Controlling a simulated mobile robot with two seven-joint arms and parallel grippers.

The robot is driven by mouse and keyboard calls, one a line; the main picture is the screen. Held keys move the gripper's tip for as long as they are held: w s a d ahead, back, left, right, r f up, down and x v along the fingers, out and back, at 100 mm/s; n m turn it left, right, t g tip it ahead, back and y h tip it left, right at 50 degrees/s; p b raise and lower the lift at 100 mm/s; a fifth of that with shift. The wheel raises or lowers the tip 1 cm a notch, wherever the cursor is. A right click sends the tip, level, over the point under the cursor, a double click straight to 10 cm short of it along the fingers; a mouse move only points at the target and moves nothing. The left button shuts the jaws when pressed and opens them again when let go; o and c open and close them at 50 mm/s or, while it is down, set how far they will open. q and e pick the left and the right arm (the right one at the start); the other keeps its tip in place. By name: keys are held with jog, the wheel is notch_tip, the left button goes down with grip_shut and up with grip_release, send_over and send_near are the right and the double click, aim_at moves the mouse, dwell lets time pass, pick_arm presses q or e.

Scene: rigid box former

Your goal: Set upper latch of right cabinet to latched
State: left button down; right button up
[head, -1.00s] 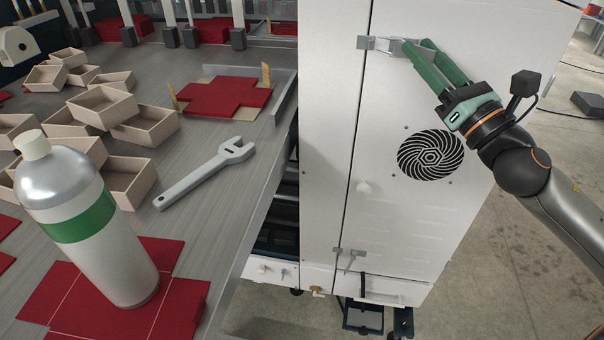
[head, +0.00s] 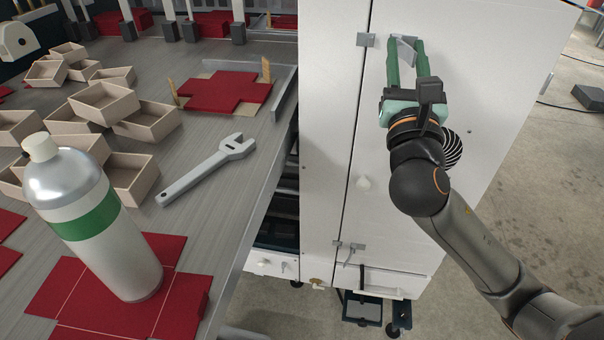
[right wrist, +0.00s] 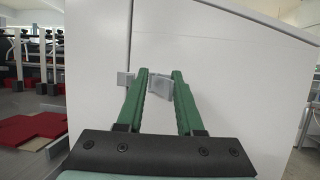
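The right cabinet (head: 440,120) is white, with a vertical door seam. Its upper latch (head: 404,51) is a small grey metal piece near the top, just right of the seam. A small grey plate (head: 367,40) sits at the seam, left of the latch with a gap between. My right gripper (head: 407,55) is open, its green fingers reaching up on either side of the latch. In the right wrist view the latch (right wrist: 160,84) lies between the fingertips (right wrist: 160,73); I cannot tell whether they touch it. The fingers partly hide the latch. My left gripper is out of view.
The workbench at left holds a wrench (head: 207,170), a bottle (head: 95,220) and wooden trays (head: 104,101).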

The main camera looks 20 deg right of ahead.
jog(key=s+a+f+m+g+h+b, duration=0.2)
jog(key=a+f+m+g+h+b, duration=0.15)
jog(key=a, duration=0.25)
jog(key=s+a+f+m+g+h+b, duration=0.2)
jog(key=s+a+m+g+h, duration=0.1)
jog(key=a+g+h, duration=0.3)
jog(key=w+a+f+t+y+p, duration=0.1)
jog(key=w+f+t+y+p, duration=0.1)
jog(key=f+y, duration=0.4)
jog(key=w+a+f+t+y+p, duration=0.2)
jog(key=w+f+y+p, duration=0.2)
jog(key=w+f+y, duration=0.3)
jog(key=shift+f, duration=2.3)
